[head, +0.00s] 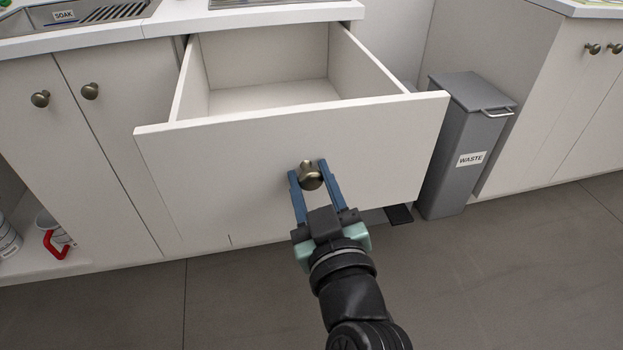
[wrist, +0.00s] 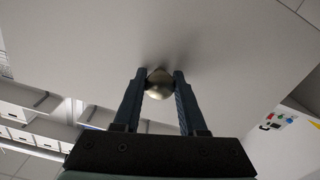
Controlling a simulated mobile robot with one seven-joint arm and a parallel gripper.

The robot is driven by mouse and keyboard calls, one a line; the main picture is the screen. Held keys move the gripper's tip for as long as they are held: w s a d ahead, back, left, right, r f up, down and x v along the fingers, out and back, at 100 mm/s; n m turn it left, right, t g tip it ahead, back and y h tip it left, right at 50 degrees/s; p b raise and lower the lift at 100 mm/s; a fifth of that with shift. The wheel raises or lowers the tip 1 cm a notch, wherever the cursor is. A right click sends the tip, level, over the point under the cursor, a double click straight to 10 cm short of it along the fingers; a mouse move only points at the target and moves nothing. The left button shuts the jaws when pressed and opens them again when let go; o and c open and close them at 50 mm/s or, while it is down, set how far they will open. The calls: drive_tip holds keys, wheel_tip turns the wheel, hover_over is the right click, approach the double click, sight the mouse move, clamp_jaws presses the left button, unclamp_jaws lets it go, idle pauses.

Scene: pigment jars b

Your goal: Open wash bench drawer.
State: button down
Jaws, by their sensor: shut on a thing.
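The wash bench drawer (head: 240,150) is white and pulled well out from under the worktop. Its inside is in view and looks empty. A brass-coloured round knob (head: 311,176) sits on the middle of its front panel. My gripper (head: 309,172) is shut on this knob, with one blue finger on each side of it. In the wrist view the knob (wrist: 159,84) is between the two fingertips (wrist: 159,80), against the drawer's pale front panel (wrist: 200,35).
A grey waste bin (head: 468,140) labelled WASTE stands right of the drawer. Cupboard doors with knobs (head: 90,91) are at the left, and a cabinet (head: 570,100) is at the right. A sink (head: 70,15) labelled SOAK is at top left. The floor (head: 480,280) in front is clear.

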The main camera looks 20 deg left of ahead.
idle(0.3)
drive_tip(key=shift+c, duration=2.3)
unclamp_jaws()
drive_tip(key=v, duration=1.3)
